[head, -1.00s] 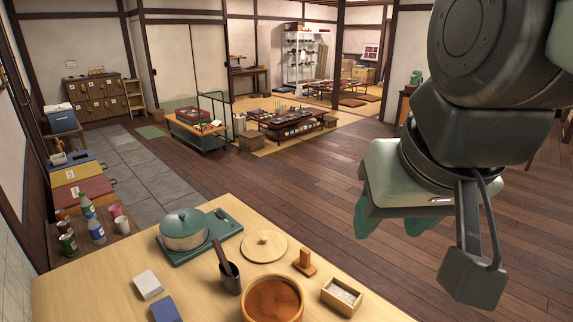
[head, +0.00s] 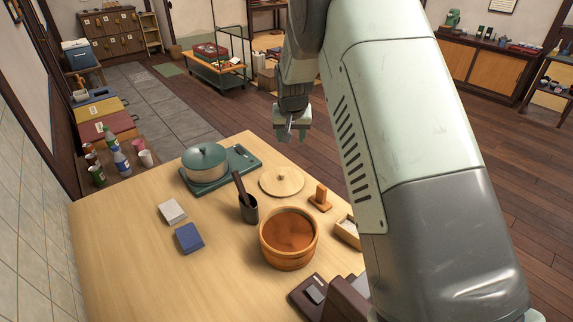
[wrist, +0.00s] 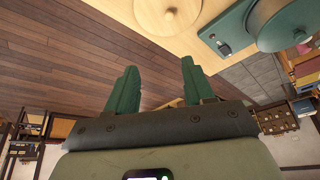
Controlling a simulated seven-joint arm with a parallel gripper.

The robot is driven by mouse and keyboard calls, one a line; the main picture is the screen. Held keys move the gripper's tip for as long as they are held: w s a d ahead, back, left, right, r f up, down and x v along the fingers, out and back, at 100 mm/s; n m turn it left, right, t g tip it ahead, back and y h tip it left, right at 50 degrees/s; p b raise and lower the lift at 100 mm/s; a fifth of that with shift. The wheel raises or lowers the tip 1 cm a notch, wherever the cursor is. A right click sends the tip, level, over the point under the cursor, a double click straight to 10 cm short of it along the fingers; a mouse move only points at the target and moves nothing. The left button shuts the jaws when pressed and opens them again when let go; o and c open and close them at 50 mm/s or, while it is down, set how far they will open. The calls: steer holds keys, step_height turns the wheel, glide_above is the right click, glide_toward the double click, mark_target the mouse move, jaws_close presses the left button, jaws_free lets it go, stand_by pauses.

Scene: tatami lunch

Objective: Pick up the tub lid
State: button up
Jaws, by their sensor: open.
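The tub lid (head: 282,181) is a round, pale wooden disc with a small knob on top. My gripper (head: 292,136) is open and empty, beyond the table's far edge and behind the lid. In the wrist view, the two green fingers of my gripper (wrist: 160,88) are spread apart. The lid (wrist: 168,14) shows at the top of that view, ahead of the fingers and apart from them, partly cut off by the frame.
A green pot (head: 205,165) on a green cooker stands left of the lid. A blue box (head: 189,238) and a white box (head: 172,212) lie at left.

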glide_toward(282, 173)
steer(key=x, duration=0.3)
steer(key=shift+s+a, duration=0.1)
steer(key=shift+a, duration=0.1)
steer(key=shift+x, duration=2.85)
steer(key=shift+d, duration=0.15)
jaws_close()
